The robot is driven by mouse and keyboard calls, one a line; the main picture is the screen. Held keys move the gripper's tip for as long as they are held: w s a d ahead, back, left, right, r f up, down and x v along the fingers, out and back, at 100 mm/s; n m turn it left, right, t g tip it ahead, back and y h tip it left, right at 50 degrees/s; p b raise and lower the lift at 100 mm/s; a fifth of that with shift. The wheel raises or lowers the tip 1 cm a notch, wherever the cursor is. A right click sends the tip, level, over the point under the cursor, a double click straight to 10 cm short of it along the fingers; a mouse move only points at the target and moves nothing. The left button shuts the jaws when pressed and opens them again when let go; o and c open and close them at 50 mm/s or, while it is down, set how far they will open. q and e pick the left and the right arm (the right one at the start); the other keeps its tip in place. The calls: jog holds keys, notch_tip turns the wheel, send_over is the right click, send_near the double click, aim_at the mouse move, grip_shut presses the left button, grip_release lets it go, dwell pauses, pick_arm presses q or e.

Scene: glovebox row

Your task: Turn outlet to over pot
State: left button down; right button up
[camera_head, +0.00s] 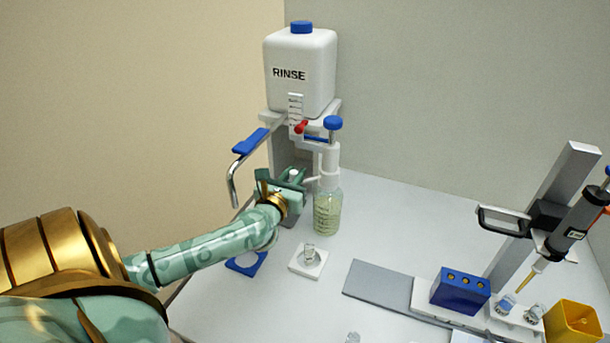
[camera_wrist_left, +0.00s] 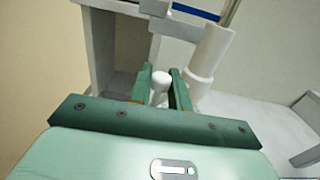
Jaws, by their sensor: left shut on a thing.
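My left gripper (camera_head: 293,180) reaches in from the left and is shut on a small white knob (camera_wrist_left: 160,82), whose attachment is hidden. A bent metal outlet tube (camera_head: 232,182) with a blue handle (camera_head: 249,141) hangs to the left of the gripper, apart from it. A small clear glass pot (camera_head: 308,251) stands on a white square base (camera_head: 299,265), below and in front of the gripper. The outlet's end is left of the pot, not above it. My right gripper is in neither view.
A white RINSE tank (camera_head: 301,76) stands on a stand behind the gripper. A bottle of pale liquid (camera_head: 328,212) with a white, blue-knobbed head is close on its right. A blue ring plate (camera_head: 246,262) lies left of the pot. A pipette stand and blue rack (camera_head: 460,291) are at right.

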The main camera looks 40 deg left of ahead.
pick_arm(q)
jog(key=shift+w+a+f+m+t+h+b, duration=0.1)
jog(key=shift+w+a+m+t+h+b, duration=0.1)
jog(key=shift+a+m+h+b, duration=0.3)
jog(key=shift+w+a+m+t+h+b, duration=0.1)
jog(key=shift+a+m+t+h, duration=0.15)
jog(key=shift+h, duration=0.45)
jog(key=c, duration=1.3)
grip_release()
jog(key=shift+c, duration=0.2)
jog(key=shift+w, duration=0.1)
jog(key=s+d+r+p, duration=0.9)
jog(key=s+r, duration=0.1)
jog(key=r, duration=0.3)
jog(key=shift+s+d, duration=0.15)
jog(key=shift+d, duration=0.2)
